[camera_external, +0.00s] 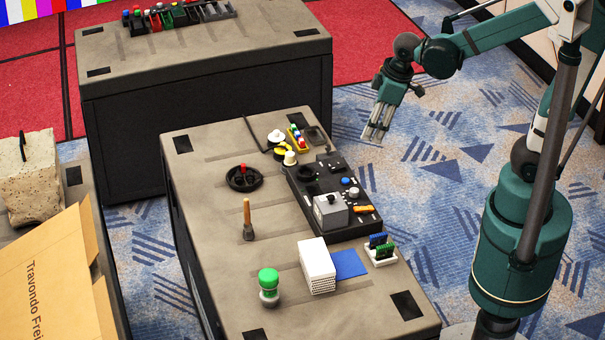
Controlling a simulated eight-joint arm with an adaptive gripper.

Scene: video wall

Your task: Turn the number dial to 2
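A black control panel (337,228) lies on the near grey table, right of its middle. A black round knob (307,173) sits on its upper left part. A grey box with a small black piece on top (331,211) stands on its lower part. No numbers are legible, so I cannot tell which part is the number dial or how it is set. My gripper (374,138) hangs in the air with fingers pointing down, up and right of the panel in the picture, touching nothing visible. The fingers look close together, but their opening is unclear.
On the near table are a black round piece with a red top (244,178), a wooden-handled brush (248,222), a green-topped object (268,287), a white block (317,266) and a blue sheet (349,264). A cardboard box (50,285) stands left.

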